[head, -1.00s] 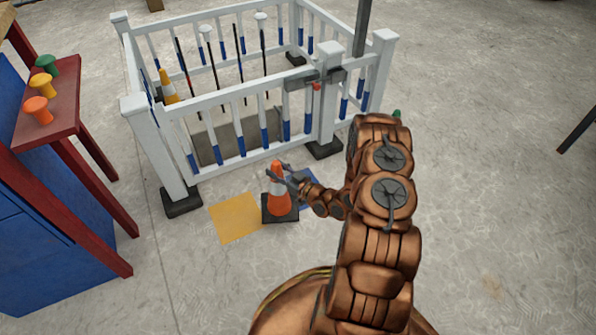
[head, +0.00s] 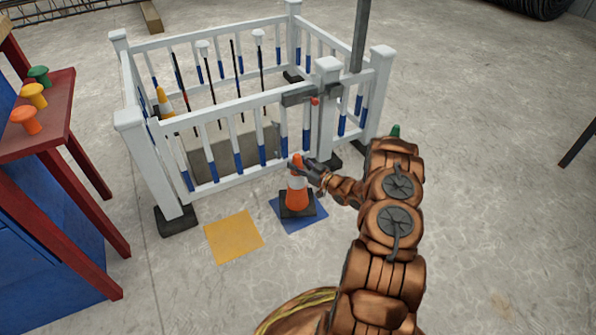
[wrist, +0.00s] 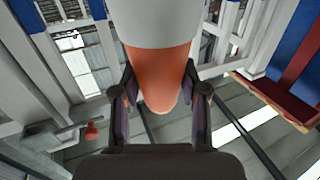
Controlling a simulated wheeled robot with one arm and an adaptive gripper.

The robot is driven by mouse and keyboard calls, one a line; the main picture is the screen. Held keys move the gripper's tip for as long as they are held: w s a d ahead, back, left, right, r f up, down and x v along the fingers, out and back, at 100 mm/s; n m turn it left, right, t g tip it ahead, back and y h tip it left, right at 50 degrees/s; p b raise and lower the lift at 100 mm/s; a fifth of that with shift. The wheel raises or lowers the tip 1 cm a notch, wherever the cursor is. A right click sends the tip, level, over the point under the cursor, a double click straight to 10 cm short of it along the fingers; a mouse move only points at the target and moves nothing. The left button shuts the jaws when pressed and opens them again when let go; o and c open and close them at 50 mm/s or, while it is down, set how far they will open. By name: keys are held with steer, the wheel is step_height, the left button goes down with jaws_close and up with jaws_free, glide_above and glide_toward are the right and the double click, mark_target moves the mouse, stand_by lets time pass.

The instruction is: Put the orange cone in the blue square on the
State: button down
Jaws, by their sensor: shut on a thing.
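The orange cone (head: 297,195) has a white band and a black square base. It stands upright in the head view, over the blue square (head: 308,221) on the floor. Blue shows around the base, mostly in front and to the right; I cannot tell if the base touches the floor. My gripper (head: 306,165) is shut on the cone's top from the right. In the wrist view the cone (wrist: 160,75) sits between the two fingers of my gripper (wrist: 158,100), with its orange tip toward the palm.
A yellow square (head: 233,237) lies on the floor to the left. A white and blue fence (head: 225,171) stands just behind the cone, with another cone (head: 164,101) inside. A red table (head: 62,115) with small coloured pegs is at the left.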

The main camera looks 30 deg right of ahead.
mark_target(297, 182)
steer(key=shift+w+d, duration=0.1)
steer(key=shift+d, duration=0.15)
steer(key=shift+f+b, duration=1.05)
steer(key=shift+f, duration=0.8)
steer(key=c, duration=0.6)
jaws_free()
